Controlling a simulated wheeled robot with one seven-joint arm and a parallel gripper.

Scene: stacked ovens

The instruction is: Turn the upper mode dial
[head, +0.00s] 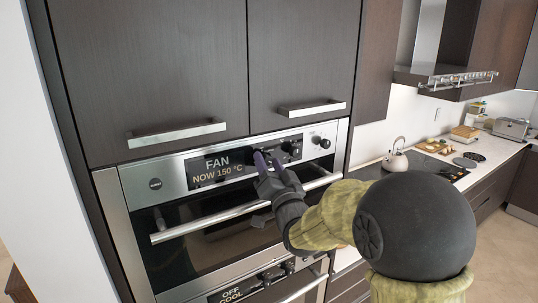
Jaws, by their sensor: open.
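The upper oven's control panel (305,137) has a display (216,166) reading "FAN NOW 150 °C". To the right of the display, my gripper (266,158) is open, with its fingertips at a dark dial. My fingers hide most of that dial, and I cannot tell whether they touch it. Another dark dial (291,148) sits just to the right of my fingers, and a small round knob (325,143) is at the panel's right end. No label showing which dial sets the mode is readable.
The upper oven's handle bar (200,228) runs just below the panel, with my wrist in front of its right part. A lower oven's display (238,291) reads "OFF COOL". Cabinet handles (312,108) jut out above. A counter with a kettle (395,160) lies right.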

